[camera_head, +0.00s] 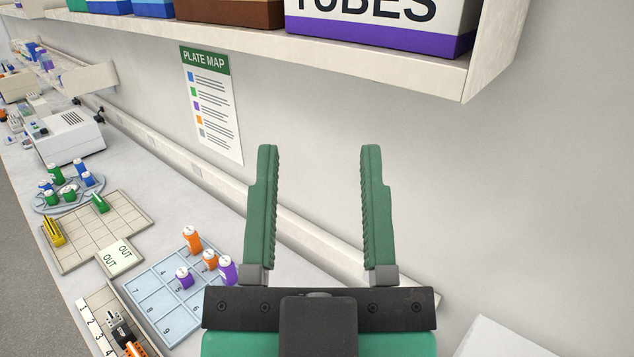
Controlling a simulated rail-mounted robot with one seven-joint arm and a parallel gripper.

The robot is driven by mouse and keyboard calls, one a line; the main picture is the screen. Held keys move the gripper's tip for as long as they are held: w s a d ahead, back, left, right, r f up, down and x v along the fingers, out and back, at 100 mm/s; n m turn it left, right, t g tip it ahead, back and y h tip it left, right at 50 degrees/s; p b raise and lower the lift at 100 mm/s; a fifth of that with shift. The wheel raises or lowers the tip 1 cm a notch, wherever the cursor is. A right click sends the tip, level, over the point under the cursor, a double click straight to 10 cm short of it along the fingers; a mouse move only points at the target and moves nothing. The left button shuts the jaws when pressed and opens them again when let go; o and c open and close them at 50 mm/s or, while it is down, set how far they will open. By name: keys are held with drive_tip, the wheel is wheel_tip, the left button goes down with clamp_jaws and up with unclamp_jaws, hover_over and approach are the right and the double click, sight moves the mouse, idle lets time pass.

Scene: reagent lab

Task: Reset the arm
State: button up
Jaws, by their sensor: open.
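My gripper (315,155) fills the lower middle of the view. Its two green fingers stand well apart, with nothing between them, and point up and away from me. It is in the air in front of the wall, to the right of the bench's numbered blue tray and below the shelf. The gripper body hides part of the bench behind it.
A shelf (395,63) with boxes overhangs at the top. A numbered blue tray (165,302) holds orange and purple bottles. Beyond are a beige grid tray (80,245), a round rack (68,205) and a white machine (70,137). A white surface (510,340) is at lower right.

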wheel_tip(320, 180, up, 11)
drive_tip(key=p, duration=1)
drive_tip(key=shift+a+f+p, duration=0.15)
drive_tip(key=shift+f+p, duration=0.05)
drive_tip(key=shift+p, duration=0.1)
drive_tip(key=shift+w, duration=0.1)
